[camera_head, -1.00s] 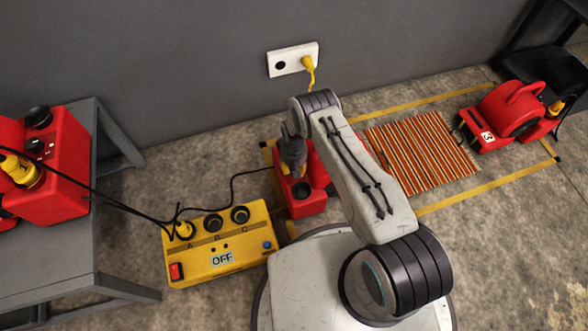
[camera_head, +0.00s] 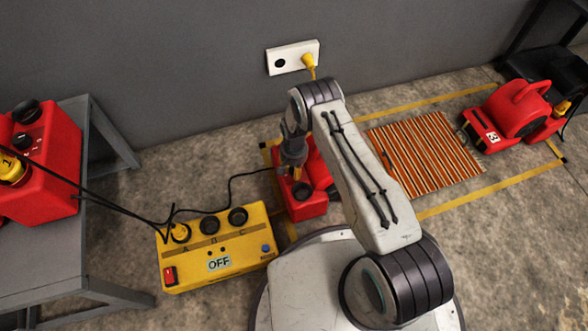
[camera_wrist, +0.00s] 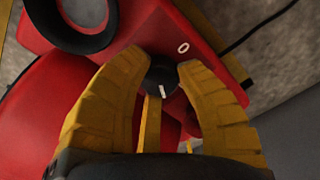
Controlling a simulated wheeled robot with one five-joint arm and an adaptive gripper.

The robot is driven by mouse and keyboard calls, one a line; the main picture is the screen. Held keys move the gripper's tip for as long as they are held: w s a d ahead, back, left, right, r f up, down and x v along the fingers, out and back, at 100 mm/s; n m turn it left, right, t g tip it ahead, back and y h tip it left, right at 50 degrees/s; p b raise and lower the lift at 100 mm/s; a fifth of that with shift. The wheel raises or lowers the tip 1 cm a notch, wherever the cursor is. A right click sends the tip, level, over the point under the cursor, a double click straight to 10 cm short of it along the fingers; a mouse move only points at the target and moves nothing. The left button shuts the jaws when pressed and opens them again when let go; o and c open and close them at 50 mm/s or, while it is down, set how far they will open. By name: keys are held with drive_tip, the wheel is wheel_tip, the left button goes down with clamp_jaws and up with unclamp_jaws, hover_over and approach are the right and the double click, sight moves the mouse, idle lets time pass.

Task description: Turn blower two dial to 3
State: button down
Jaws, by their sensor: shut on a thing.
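The red blower under my gripper (camera_head: 306,203) stands on the floor between the yellow box and the rug; its number is hidden. In the wrist view its black dial (camera_wrist: 160,76), with a white pointer line, sits between the yellow fingertips of my gripper (camera_wrist: 160,70). My gripper is shut on the dial. A white "0" is printed on the red panel to the upper right of the dial. The pointer line shows on the dial's lower half, away from the "0". Other dial marks are hidden. In the head view my gripper (camera_head: 297,172) points down at the blower.
A yellow power box (camera_head: 218,262) reading OFF stands at left, cables trailing to it. A red blower with a yellow plug (camera_head: 45,160) sits on the grey table (camera_head: 100,230). A striped rug (camera_head: 430,155) and a blower marked 3 (camera_head: 505,112) lie right. A wall outlet (camera_head: 290,60) is behind.

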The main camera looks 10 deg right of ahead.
idle(0.4)
drive_tip(key=c, duration=1.1)
unclamp_jaws()
drive_tip(key=shift+r, duration=0.1)
wheel_tip(320, 180, up, 12)
drive_tip(key=shift+f, duration=0.15)
